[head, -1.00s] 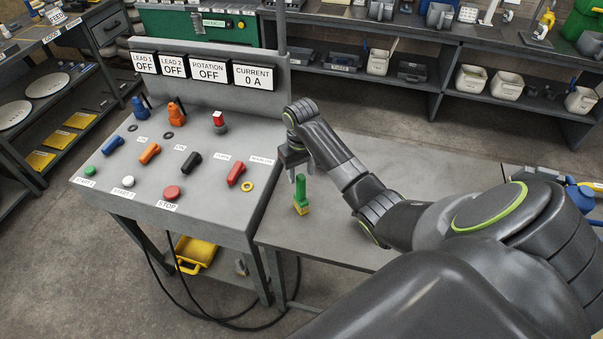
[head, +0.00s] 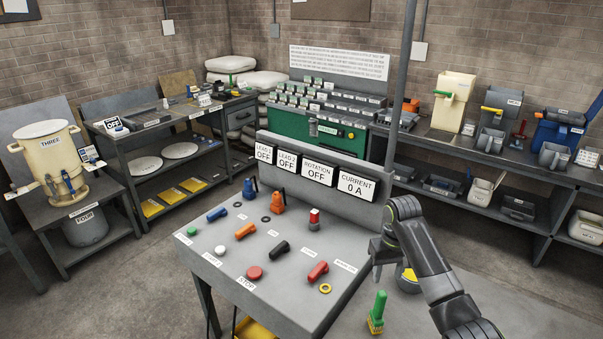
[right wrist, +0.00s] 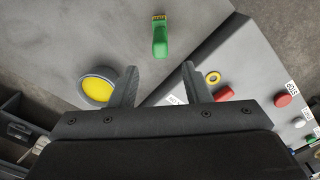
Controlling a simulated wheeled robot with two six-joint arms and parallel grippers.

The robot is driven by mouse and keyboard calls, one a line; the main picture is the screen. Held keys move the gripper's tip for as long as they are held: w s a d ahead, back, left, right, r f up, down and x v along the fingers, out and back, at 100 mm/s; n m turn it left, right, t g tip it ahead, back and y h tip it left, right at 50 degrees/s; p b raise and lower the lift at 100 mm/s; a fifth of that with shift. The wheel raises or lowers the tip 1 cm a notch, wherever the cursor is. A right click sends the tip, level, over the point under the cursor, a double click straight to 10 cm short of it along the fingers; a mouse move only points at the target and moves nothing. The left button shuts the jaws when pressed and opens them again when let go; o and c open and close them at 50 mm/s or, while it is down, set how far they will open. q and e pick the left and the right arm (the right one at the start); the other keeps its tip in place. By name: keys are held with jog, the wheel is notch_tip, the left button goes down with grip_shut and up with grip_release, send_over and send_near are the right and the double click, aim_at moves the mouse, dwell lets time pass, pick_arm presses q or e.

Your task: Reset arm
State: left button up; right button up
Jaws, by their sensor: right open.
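My right gripper (head: 388,268) is at the right edge of the grey control console (head: 215,285), above the grey bench beside it. Its two fingers are apart with nothing between them; in the right wrist view (right wrist: 160,68) the gap shows empty. A green-handled tool with a yellow base (head: 377,310) stands on the bench, apart from the gripper; it also shows in the right wrist view (right wrist: 161,38). A round grey piece with a yellow top (head: 407,279) is partly hidden behind my right arm; it also shows in the right wrist view (right wrist: 98,88). My left gripper is out of view.
The console carries several switches, a red stop button (head: 254,272) and a yellow ring (head: 325,288). Its display panel (head: 322,190) reads OFF and 0 A. A thin post (head: 402,100) rises behind it. Shelved benches line the walls, with open floor between.

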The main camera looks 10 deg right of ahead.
jog(key=s+a+f+t, duration=0.1)
jog(key=s+f, duration=0.4)
jog(key=s, duration=0.3)
jog(key=s+a+f+t, duration=0.1)
jog(key=s+a+f, duration=0.1)
jog(key=s+f, duration=0.5)
jog(key=s+a+r+t+h, duration=0.1)
jog(key=s+r, duration=0.2)
jog(key=s, duration=0.7)
jog(key=s+r+t+h, duration=0.1)
jog(key=s+r, duration=0.3)
jog(key=s, duration=0.6)
notch_tip(320, 180, down, 34)
jog(key=d+g+b, duration=0.2)
jog(key=b, duration=0.6)
pick_arm(q)
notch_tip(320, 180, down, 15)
jog(key=b, duration=0.6)
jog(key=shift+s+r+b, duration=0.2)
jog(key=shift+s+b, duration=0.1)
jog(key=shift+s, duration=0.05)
pick_arm(e)
jog(key=s+a+f, duration=0.1)
jog(key=s+f, duration=0.6)
jog(key=f, duration=0.4)
jog(key=s+f+y, duration=0.1)
jog(key=s+f, duration=0.7)
jog(key=f, duration=0.2)
jog(key=shift+a+f+g, duration=0.35)
jog(key=shift+a+g, duration=0.05)
